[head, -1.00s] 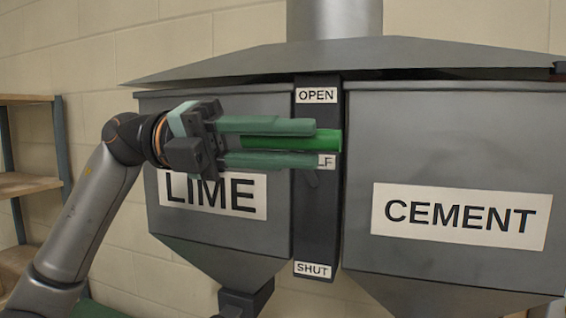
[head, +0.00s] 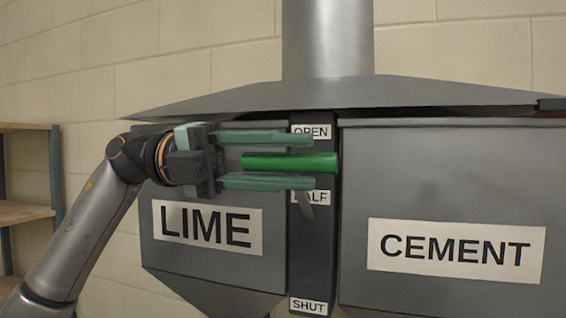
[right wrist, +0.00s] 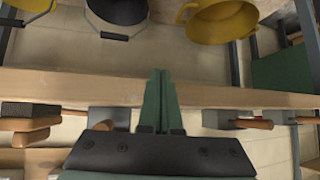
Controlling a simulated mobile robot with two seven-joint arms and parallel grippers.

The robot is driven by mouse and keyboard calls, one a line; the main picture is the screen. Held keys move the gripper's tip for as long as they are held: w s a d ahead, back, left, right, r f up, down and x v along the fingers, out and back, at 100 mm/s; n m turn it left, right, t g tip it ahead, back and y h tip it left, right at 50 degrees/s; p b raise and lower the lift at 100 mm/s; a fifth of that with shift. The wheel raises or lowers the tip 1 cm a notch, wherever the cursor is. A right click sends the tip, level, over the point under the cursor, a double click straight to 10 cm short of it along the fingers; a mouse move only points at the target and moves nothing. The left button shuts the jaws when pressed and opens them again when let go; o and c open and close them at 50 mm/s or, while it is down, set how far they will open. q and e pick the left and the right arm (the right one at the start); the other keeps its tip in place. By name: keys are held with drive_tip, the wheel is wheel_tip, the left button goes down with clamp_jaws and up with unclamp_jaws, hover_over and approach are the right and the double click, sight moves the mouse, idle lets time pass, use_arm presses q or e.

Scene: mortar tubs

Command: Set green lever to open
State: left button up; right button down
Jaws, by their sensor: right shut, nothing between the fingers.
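The green lever (head: 290,163) is a bright green bar lying level across the dark strip between the two hoppers. It is between the OPEN label (head: 312,131) and the HALF label (head: 318,197), a little nearer OPEN. My left gripper (head: 312,161) comes from the left with one finger above the lever and one below. A gap shows above the lever; the lower finger is close under it, and I cannot tell whether they touch. The SHUT label (head: 309,306) is at the bottom. My right gripper (right wrist: 161,72) is shut and empty in the right wrist view.
The LIME hopper (head: 160,265) is behind my left gripper, and the CEMENT hopper (head: 450,160) is at right. A sloping grey hood (head: 330,97) overhangs both. The right wrist view shows yellow buckets (right wrist: 221,20), a dark bucket (right wrist: 120,10) and a wooden board (right wrist: 220,95).

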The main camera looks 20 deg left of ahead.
use_arm(q)
drive_tip(key=shift+o, duration=1.4)
drive_tip(key=shift+w+r, duration=0.1)
drive_tip(key=shift+w, duration=0.3)
drive_tip(key=shift+o, duration=0.5)
drive_tip(key=shift+w, duration=0.15)
drive_tip(key=shift+a, duration=0.1)
drive_tip(key=shift+a+f, duration=0.2)
drive_tip(key=shift+a, duration=0.15)
drive_tip(key=a+b, duration=0.1)
drive_tip(key=a, duration=1)
drive_tip(key=shift+a, duration=0.3)
drive_tip(key=shift+w, duration=0.1)
